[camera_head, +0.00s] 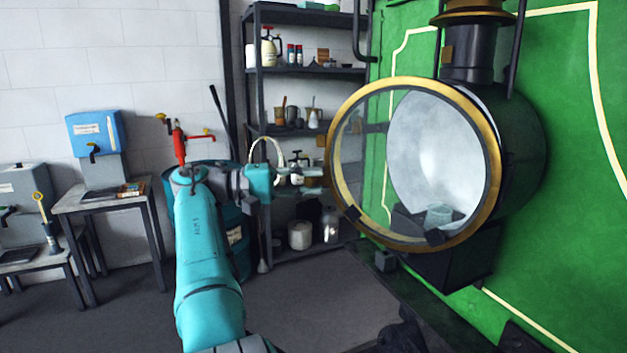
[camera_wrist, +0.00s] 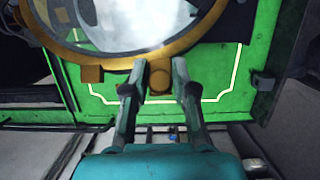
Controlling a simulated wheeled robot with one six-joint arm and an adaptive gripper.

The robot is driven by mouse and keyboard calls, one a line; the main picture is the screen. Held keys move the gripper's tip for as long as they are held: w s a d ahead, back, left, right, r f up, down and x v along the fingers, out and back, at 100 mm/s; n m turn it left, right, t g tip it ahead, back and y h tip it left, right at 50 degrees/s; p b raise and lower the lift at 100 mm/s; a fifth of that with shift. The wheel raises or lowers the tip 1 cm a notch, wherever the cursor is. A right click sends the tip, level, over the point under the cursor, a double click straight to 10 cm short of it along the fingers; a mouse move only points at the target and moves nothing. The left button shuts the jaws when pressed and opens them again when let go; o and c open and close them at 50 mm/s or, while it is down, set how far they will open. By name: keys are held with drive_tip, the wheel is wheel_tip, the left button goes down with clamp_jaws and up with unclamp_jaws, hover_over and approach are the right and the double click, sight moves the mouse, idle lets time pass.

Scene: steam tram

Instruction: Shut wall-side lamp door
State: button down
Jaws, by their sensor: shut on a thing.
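The lamp is a big dark drum (camera_head: 527,150) on the green tram wall, with a pale reflector (camera_head: 430,150) inside. Its round glass door has a brass rim (camera_head: 335,115). The door stands out from the drum, and green wall shows through the left part of its glass. In the wrist view the rim (camera_wrist: 65,48) curves across the top. My gripper (camera_head: 318,180) is at the left edge of the door. In the wrist view my gripper's fingers (camera_wrist: 155,78) are shut on a small brass knob (camera_wrist: 159,81) below the rim. The knob is hidden in the head view.
A dark shelf rack (camera_head: 310,69) with jars and tools stands behind my arm. A dark block (camera_head: 386,261) lies below the lamp. The floor (camera_head: 290,310) right of my arm is clear.

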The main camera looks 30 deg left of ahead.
drive_tip(key=shift+d+r, duration=0.15)
drive_tip(key=shift+r, duration=0.1)
drive_tip(key=c, duration=1)
unclamp_jaws()
drive_tip(key=shift+f, duration=0.1)
drive_tip(key=shift+s+f, duration=0.1)
